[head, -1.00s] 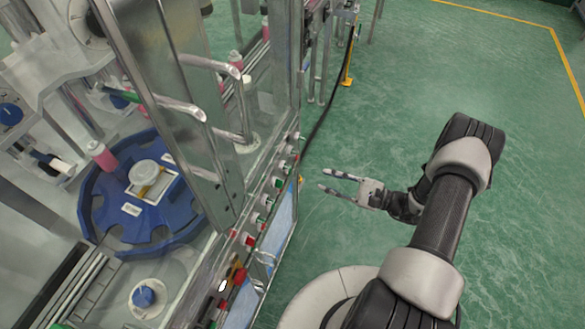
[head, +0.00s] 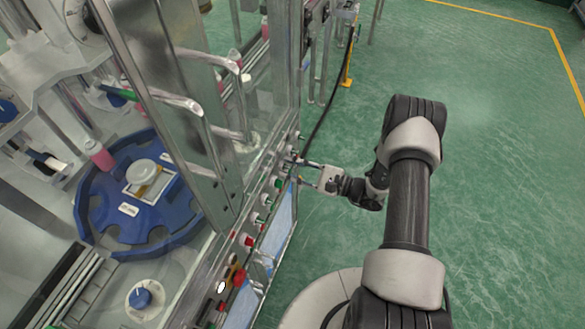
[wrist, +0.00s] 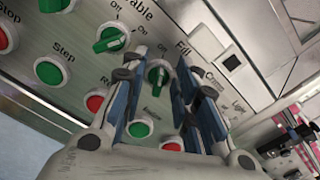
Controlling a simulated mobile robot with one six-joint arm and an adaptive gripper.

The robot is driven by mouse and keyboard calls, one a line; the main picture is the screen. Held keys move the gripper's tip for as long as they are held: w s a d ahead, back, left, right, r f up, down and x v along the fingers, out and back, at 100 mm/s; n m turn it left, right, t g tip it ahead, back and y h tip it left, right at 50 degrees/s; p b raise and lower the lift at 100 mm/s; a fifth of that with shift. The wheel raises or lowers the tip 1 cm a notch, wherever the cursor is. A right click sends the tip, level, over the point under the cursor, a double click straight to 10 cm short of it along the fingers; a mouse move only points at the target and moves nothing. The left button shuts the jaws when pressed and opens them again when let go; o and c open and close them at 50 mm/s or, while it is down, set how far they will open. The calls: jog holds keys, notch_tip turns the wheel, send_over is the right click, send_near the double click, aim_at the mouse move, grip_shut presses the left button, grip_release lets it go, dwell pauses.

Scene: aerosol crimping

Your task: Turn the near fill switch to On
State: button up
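The fill switch (wrist: 158,75) is a round green rotary knob under the "Fill" label on the control panel (wrist: 75,88) in the wrist view. My gripper (wrist: 161,62) is open, with one finger on each side of this knob and a small gap visible on both sides.
Another green switch (wrist: 111,39), with On and Off marks, sits left of the fill switch. A green Step button (wrist: 51,71), red buttons and other green buttons surround it. In the head view, a blue turntable (head: 100,205) stands behind the glass. Green floor is free to the right.

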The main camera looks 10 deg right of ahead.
grip_shut()
jog(key=shift+m, duration=0.3)
dwell(0.3)
jog(key=m, duration=0.3)
jog(key=m+b, duration=0.1)
jog(key=m, duration=0.7)
jog(key=shift+w+d+b, duration=0.25)
jog(key=shift+w+b, duration=0.05)
jog(key=shift+b, duration=0.05)
jog(key=shift+m, duration=0.3)
jog(key=shift+o, duration=0.2)
grip_release()
